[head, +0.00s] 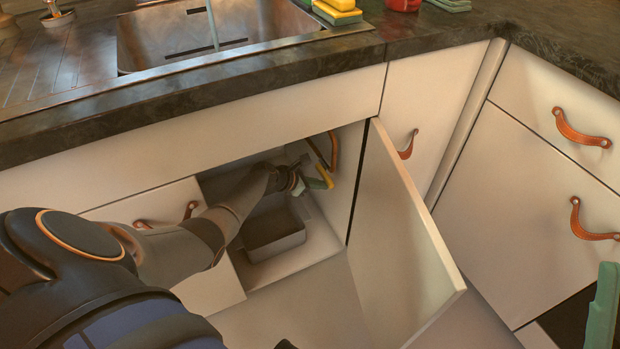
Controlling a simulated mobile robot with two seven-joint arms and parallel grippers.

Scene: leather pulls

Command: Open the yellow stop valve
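The yellow stop valve handle (325,175) shows as a small yellow bar inside the open cabinet under the sink, near its right wall. My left arm reaches into the cabinet from the left. My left gripper (309,184), with green fingers, is right at the yellow handle and overlaps it in the picture. The fingers are small and partly hidden, so I cannot tell whether they touch or grip it. The valve body is hidden. Of my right gripper, only one green finger (603,305) shows at the right edge.
The cabinet door (402,250) stands open to the right of the opening. A grey bin (275,234) sits on the cabinet floor below my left gripper. A pipe (333,150) runs near the handle. The dark countertop (180,97) overhangs the opening. Drawers with leather pulls (580,128) stand at right.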

